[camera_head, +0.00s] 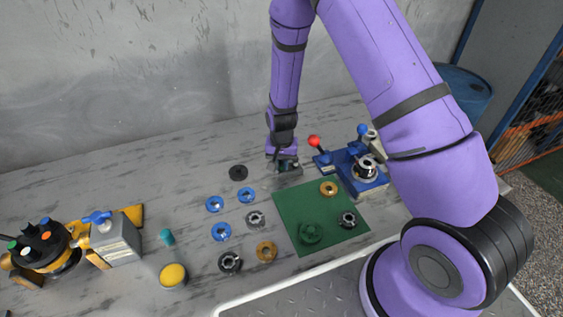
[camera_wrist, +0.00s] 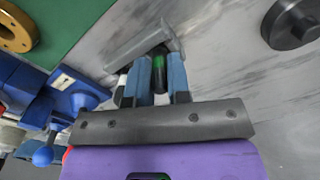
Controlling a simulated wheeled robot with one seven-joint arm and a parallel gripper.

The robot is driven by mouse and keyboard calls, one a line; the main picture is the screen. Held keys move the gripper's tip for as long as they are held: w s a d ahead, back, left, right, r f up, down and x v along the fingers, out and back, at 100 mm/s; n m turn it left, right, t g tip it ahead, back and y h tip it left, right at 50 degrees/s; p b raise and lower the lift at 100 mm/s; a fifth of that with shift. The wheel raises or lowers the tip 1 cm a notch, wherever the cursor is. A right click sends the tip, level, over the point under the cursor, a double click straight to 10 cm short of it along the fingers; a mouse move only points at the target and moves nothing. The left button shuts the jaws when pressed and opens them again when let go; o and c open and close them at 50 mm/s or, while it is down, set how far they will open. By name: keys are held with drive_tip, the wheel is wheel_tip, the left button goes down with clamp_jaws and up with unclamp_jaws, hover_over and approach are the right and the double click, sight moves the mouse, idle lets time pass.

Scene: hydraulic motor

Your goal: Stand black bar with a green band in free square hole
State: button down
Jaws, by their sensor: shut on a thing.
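My gripper (camera_head: 285,163) is at the far middle of the table, pointing down. In the wrist view my gripper (camera_wrist: 156,80) is shut on a black bar with a green band (camera_wrist: 159,66), which sits between the two blue-grey fingers. A grey metal piece (camera_wrist: 138,46) lies just beyond the fingertips, at or under the bar's far end; I cannot tell whether they touch. No square hole can be made out clearly. In the head view the held bar is too small to make out.
A green mat (camera_head: 290,212) with rings lies in front of my gripper. A blue fixture (camera_head: 352,170) with red and blue knobs stands close to its right. Several rings and a black disc (camera_head: 238,172) lie to the left. A yellow-based machine (camera_head: 117,243) stands at far left.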

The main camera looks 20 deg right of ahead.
drive_tip(key=c, duration=0.6)
unclamp_jaws()
drive_tip(key=shift+r, duration=3.5)
drive_tip(key=s+d+r+n+t, duration=0.15)
drive_tip(key=s+r, duration=0.25)
drive_tip(key=r, duration=0.9)
drive_tip(key=s+d+r+n+t, duration=0.15)
drive_tip(key=s+r, duration=0.35)
drive_tip(key=r, duration=0.8)
drive_tip(key=s+d+r, duration=0.1)
drive_tip(key=s+r, duration=0.3)
drive_tip(key=s, duration=0.2)
drive_tip(key=s+d+r+n+t, duration=0.1)
drive_tip(key=s+r, duration=0.3)
drive_tip(key=s, duration=0.3)
drive_tip(key=s+d+r+n+t, duration=0.1)
drive_tip(key=s+d+r, duration=0.1)
drive_tip(key=s+r, duration=0.2)
drive_tip(key=shift+s+r, duration=0.2)
drive_tip(key=shift+s, duration=1.45)
